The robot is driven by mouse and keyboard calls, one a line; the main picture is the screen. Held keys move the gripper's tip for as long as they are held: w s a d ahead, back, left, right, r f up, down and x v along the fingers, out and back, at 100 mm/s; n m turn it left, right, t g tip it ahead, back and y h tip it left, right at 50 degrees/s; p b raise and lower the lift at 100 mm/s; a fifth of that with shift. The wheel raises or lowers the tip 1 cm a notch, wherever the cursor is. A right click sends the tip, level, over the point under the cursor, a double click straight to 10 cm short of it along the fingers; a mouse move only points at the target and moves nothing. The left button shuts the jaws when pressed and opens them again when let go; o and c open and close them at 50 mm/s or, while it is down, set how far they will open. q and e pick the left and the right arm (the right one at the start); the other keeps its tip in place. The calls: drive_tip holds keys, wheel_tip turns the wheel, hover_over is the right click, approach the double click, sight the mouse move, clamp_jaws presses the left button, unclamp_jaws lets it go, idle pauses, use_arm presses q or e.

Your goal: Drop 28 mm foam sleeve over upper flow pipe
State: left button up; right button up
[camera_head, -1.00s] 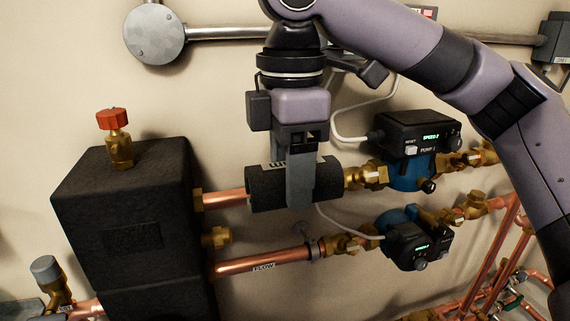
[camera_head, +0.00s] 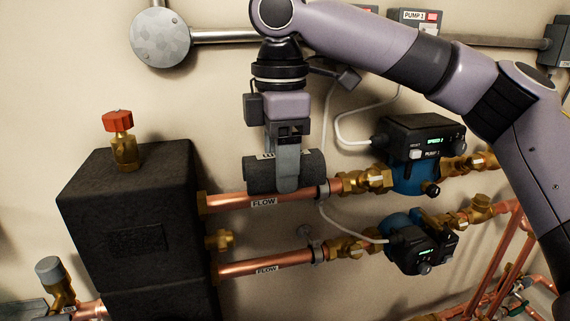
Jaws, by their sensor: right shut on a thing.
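The dark foam sleeve (camera_head: 262,176) is a short black cylinder with a white printed label on top, lying level. My right gripper (camera_head: 288,183) is shut on it from above, with a grey finger across its front. The upper flow pipe (camera_head: 235,202) is copper with a FLOW label. It runs from the black insulated block to the brass valve. The sleeve shows just above this pipe and roughly in line with it, its lower edge close to the pipe's upper edge. I cannot tell whether they touch. My left gripper is not in view.
The black insulated block (camera_head: 135,225) stands at the left. A pipe clip (camera_head: 323,191) and brass valve (camera_head: 365,181) sit right of the sleeve, before the upper pump (camera_head: 425,145). A lower flow pipe (camera_head: 245,270) and lower pump (camera_head: 418,248) lie below. White cables hang behind.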

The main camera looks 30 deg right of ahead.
drive_tip(key=shift+w+d+f, duration=0.1)
drive_tip(key=shift+w+d, duration=0.05)
drive_tip(key=shift+w, duration=0.45)
drive_tip(key=shift+w+d+f, duration=0.15)
drive_tip(key=shift+w, duration=0.4)
drive_tip(key=shift+w+d+f, duration=0.1)
drive_tip(key=shift+w+d, duration=0.05)
drive_tip(key=shift+w, duration=0.45)
drive_tip(key=shift+f, duration=2.55)
drive_tip(key=shift+f, duration=0.2)
drive_tip(key=o, duration=1.1)
drive_tip(key=shift+r, duration=3.55)
drive_tip(key=shift+s, duration=0.1)
